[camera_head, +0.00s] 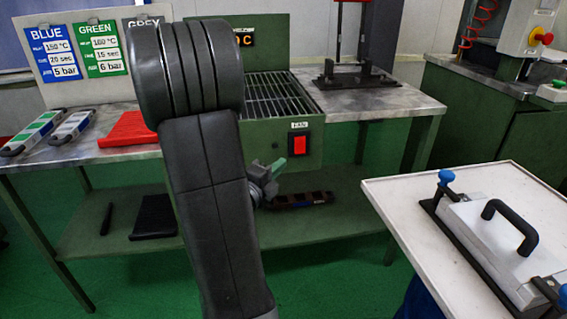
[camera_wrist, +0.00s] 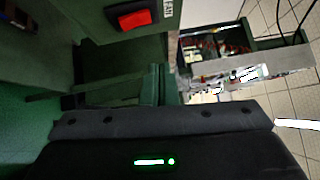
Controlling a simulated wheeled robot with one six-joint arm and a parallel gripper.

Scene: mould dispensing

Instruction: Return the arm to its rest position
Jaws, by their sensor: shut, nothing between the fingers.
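My arm rises folded in front of the workbench in the head view. My gripper (camera_head: 277,169) shows partly to the right of the forearm, below the red FAN switch. Its fingertips look green, and it appears shut and empty. The rest of the wrist is hidden behind the arm. In the wrist view the green fingers (camera_wrist: 162,86) show close together above a dark part of my own body with a green light.
The bench holds a grill (camera_head: 272,97), a red block (camera_head: 128,130) and slim tools (camera_head: 73,126). A lower shelf (camera_head: 330,226) lies behind my arm. At right a white table (camera_head: 395,188) bears a mould (camera_head: 490,235) with a black handle. Green floor shows between.

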